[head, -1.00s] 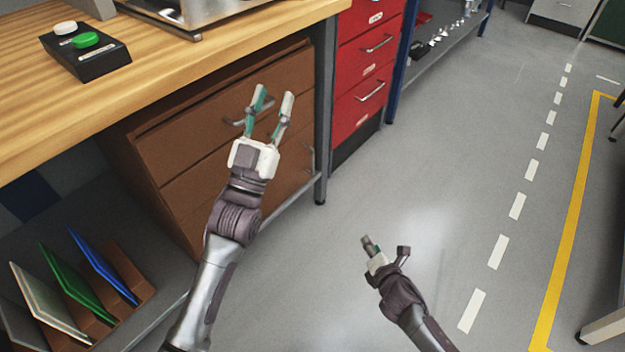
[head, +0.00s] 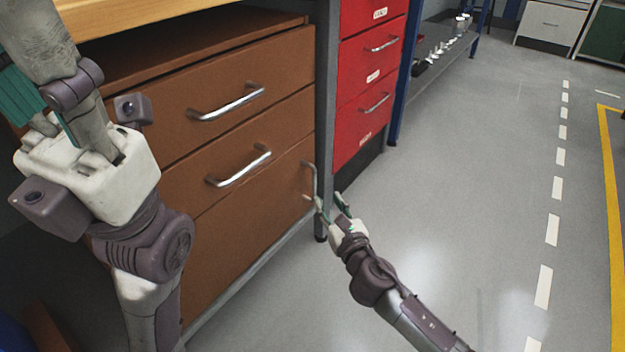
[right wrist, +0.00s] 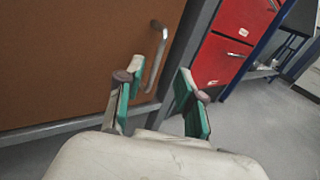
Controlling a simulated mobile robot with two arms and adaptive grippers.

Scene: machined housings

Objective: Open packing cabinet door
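The brown packing cabinet (head: 240,250) stands under the wooden bench, with two drawers above a lower door panel. The door is closed and has a vertical silver handle (head: 311,180) near its right edge; the handle also shows in the right wrist view (right wrist: 157,57). My right gripper (head: 329,204) is open and empty, just below and right of the handle in the head view. In the right wrist view its fingers (right wrist: 158,100) are apart, with the handle ahead of the left finger. My left gripper (head: 75,125) is large at the left edge, its fingertips partly cut off.
Two drawer handles (head: 228,103) stick out above the door. A grey bench leg (head: 322,120) stands just right of the cabinet. A red drawer unit (head: 372,85) is behind it. The grey floor (head: 430,200) to the right is clear.

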